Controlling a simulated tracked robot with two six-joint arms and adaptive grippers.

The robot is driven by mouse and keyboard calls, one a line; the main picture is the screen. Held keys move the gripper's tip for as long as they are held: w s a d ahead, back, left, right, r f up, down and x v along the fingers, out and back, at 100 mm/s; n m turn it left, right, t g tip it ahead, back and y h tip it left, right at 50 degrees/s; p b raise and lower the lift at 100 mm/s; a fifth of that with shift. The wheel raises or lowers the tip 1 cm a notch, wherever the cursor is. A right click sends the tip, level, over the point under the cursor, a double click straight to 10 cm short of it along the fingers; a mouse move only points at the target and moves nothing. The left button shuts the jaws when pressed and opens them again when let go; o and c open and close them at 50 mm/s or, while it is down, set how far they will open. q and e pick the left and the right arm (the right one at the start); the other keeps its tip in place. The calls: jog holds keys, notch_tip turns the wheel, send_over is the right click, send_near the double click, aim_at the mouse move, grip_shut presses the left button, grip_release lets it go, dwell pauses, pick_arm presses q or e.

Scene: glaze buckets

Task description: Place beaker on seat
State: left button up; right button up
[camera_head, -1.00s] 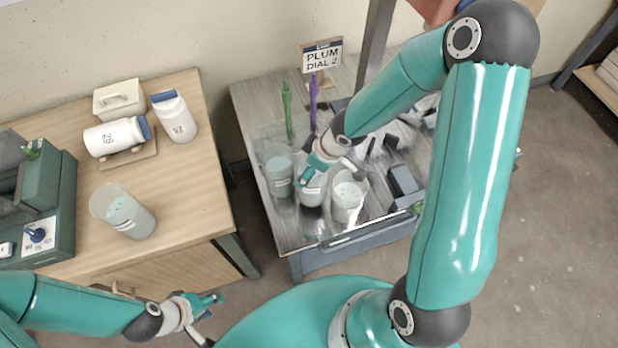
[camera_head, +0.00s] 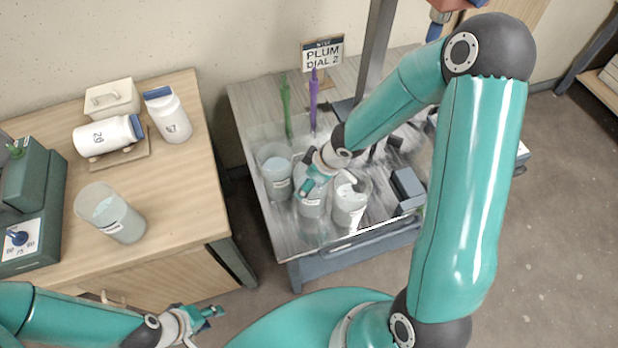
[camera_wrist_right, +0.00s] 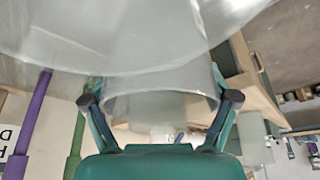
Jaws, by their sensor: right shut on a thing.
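Several clear beakers stand on the grey table. The left one (camera_head: 275,183) and the right one (camera_head: 348,212) stand either side of the middle beaker (camera_head: 312,206). My right gripper (camera_head: 314,181) reaches down at the middle beaker and is shut on it, covering part of its top. In the right wrist view, a clear beaker rim (camera_wrist_right: 160,98) shows between the fingers of my right gripper (camera_wrist_right: 160,100). I cannot tell whether it touches the table. My left gripper (camera_head: 204,322) is open and empty at the bottom, away from the beakers. No seat is clearly distinguishable.
Another beaker (camera_head: 112,215) stands on the wooden bench (camera_head: 185,215) at left, with white jars (camera_head: 168,117) behind it. Green (camera_head: 286,105) and purple (camera_head: 313,102) upright tools and a "PLUM DIAL 2" sign (camera_head: 322,53) stand behind the beakers. A dark block (camera_head: 407,187) sits to their right.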

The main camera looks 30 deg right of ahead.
jog(key=o, duration=1.6)
